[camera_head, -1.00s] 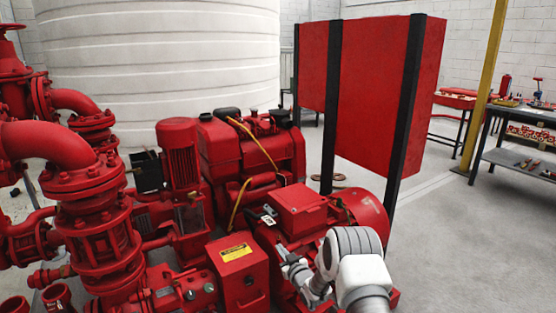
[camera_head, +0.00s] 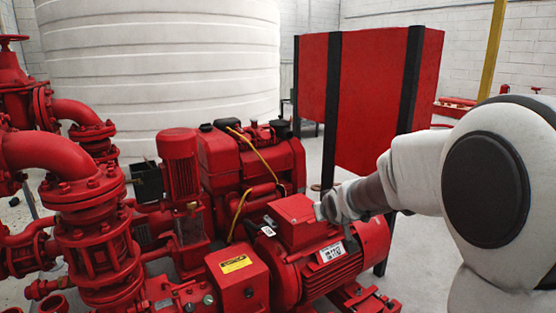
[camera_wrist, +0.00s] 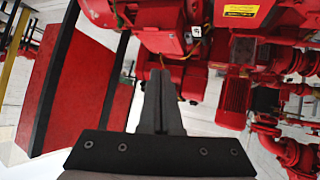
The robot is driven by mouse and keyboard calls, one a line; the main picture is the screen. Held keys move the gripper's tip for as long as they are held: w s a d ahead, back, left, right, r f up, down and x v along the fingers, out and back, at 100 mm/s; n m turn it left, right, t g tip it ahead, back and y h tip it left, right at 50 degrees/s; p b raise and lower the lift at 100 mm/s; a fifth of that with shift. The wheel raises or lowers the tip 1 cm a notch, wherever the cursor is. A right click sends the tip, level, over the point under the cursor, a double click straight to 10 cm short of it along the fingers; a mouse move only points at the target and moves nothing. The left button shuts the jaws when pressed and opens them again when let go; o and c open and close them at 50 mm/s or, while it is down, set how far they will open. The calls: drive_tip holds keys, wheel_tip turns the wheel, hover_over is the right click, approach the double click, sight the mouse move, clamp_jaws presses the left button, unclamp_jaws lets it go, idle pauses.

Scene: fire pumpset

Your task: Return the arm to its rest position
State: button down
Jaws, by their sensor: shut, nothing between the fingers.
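My gripper (camera_wrist: 161,90) shows in the wrist view with its two dark fingers together and nothing between them. Beyond the fingertips are red pump parts and the pale floor, apart from the gripper as far as I can tell. In the head view my white and grey arm (camera_head: 420,170) fills the right side and reaches left. Its far end is near the red motor (camera_head: 330,265); the fingers cannot be made out there, and I cannot tell whether it touches anything.
The red pump set (camera_head: 190,225) fills the left and middle. A red panel (camera_head: 370,95) on black posts stands behind my arm; it is also at the left in the wrist view (camera_wrist: 75,85). A white tank (camera_head: 155,70) stands behind. Some floor is clear at the right.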

drive_tip(key=s+d+r+m+g, duration=0.1)
drive_tip(key=s+g, duration=0.2)
drive_tip(key=s, duration=1.4)
drive_tip(key=s+d+r+m+g, duration=0.1)
drive_tip(key=s+d+m+g, duration=0.1)
drive_tip(key=s, duration=1.6)
wheel_tip(320, 180, up, 28)
drive_tip(key=p, duration=2.8)
drive_tip(key=shift+s+a+r+h, duration=0.15)
drive_tip(key=shift+s+r+h, duration=0.1)
drive_tip(key=shift+h, duration=0.05)
drive_tip(key=shift+a, duration=0.1)
